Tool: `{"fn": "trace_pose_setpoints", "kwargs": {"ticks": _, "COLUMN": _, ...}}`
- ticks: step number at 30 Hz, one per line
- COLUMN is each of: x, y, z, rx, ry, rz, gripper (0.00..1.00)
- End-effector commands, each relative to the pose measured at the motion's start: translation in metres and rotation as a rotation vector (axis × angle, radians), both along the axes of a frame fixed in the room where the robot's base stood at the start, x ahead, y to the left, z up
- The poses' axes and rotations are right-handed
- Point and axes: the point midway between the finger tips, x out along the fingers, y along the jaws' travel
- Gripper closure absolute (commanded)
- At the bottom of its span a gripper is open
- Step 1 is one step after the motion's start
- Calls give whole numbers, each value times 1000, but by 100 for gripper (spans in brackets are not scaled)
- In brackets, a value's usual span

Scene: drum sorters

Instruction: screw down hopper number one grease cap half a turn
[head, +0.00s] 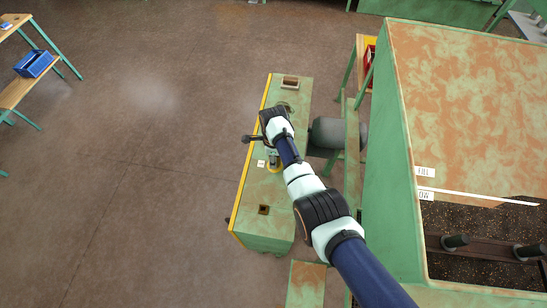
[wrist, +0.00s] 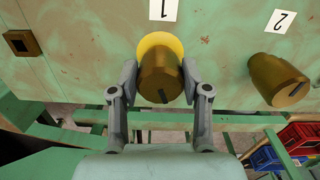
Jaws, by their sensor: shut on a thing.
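The number one grease cap (wrist: 158,80) is a brass-coloured cylinder with a dark mark on its end. It stands out from a round yellow disc (wrist: 161,42) on the green panel, below a white label reading 1 (wrist: 164,9). My gripper (wrist: 159,78) has one finger on each side of the cap and is shut on it. In the head view, my gripper (head: 273,156) is over the green machine (head: 260,225), and the arm hides most of the cap. Part of the yellow disc (head: 275,169) shows there.
A second brass cap (wrist: 277,80) stands to the right, apart from my fingers, under a label reading 2 (wrist: 281,20). A square brass fitting (wrist: 22,43) is at the left. A large green hopper (head: 388,165) stands right of the machine. Open floor (head: 130,180) lies left.

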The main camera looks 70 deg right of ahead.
Motion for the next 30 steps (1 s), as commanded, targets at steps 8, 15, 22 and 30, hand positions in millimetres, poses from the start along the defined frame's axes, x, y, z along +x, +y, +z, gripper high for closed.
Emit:
{"fn": "trace_pose_setpoints", "kwargs": {"ticks": 8, "x": 0, "y": -2, "z": 2, "rx": -1, "ry": 0, "rz": -206, "gripper": 88}}
{"fn": "trace_pose_setpoints", "kwargs": {"ticks": 15, "x": 0, "y": -2, "z": 2, "rx": 0, "ry": 0, "rz": -318, "gripper": 88}}
{"fn": "trace_pose_setpoints", "kwargs": {"ticks": 22, "x": 0, "y": -2, "z": 2, "rx": 0, "ry": 0, "rz": -363, "gripper": 88}}
{"fn": "trace_pose_setpoints", "kwargs": {"ticks": 30, "x": 0, "y": -2, "z": 2, "rx": 0, "ry": 0, "rz": -370, "gripper": 88}}
